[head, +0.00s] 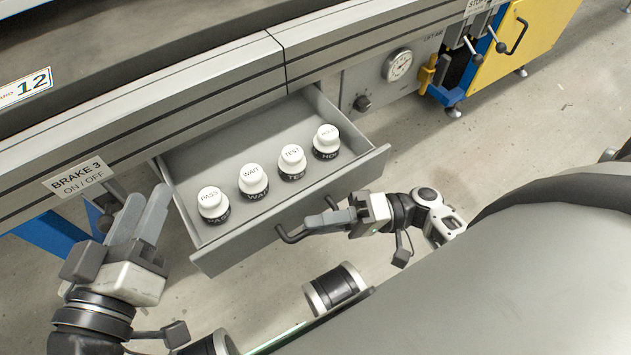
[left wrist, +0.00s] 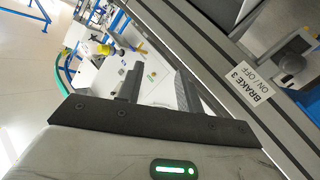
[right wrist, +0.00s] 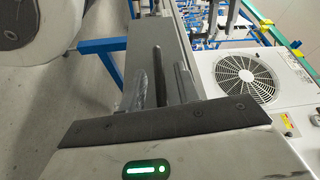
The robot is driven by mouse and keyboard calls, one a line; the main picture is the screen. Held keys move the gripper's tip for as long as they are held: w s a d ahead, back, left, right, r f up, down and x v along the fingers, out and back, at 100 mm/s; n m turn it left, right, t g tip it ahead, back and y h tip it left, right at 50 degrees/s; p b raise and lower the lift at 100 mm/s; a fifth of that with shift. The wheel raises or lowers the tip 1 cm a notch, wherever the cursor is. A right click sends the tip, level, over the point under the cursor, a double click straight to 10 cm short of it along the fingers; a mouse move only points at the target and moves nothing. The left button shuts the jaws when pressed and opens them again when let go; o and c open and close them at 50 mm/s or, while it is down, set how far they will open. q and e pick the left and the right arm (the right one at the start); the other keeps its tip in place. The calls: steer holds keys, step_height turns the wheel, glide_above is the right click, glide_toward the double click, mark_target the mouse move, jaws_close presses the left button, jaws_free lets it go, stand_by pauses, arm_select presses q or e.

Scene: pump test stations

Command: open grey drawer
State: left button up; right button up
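The grey drawer (head: 269,221) is pulled out from under the bench in the head view, its inside showing. Its dark bar handle (head: 288,237) is on the front face. My right gripper (head: 322,220) is at the handle; in the right wrist view a dark bar (right wrist: 158,72) lies between its two parted fingers (right wrist: 160,85), with gaps visible beside it. My left gripper (head: 147,212) is open and empty, left of the drawer near the bench edge; its spread fingers also show in the left wrist view (left wrist: 157,88).
Several white-topped round pieces, such as the one marked PASS (head: 211,202), stand in the drawer. The BRAKE 3 label (head: 78,178) is on the bench front, close to my left gripper. A gauge (head: 397,65) and a yellow cabinet (head: 535,40) are beyond the drawer. Floor right of it is clear.

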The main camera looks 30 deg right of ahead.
arm_select(q)
steer(key=shift+s+a+f+y+p, duration=0.1)
steer(key=shift+f+y+p, duration=0.15)
steer(key=shift+y+p, duration=0.1)
arm_select(e)
steer(key=v, duration=1.5)
steer(key=shift+s, duration=0.1)
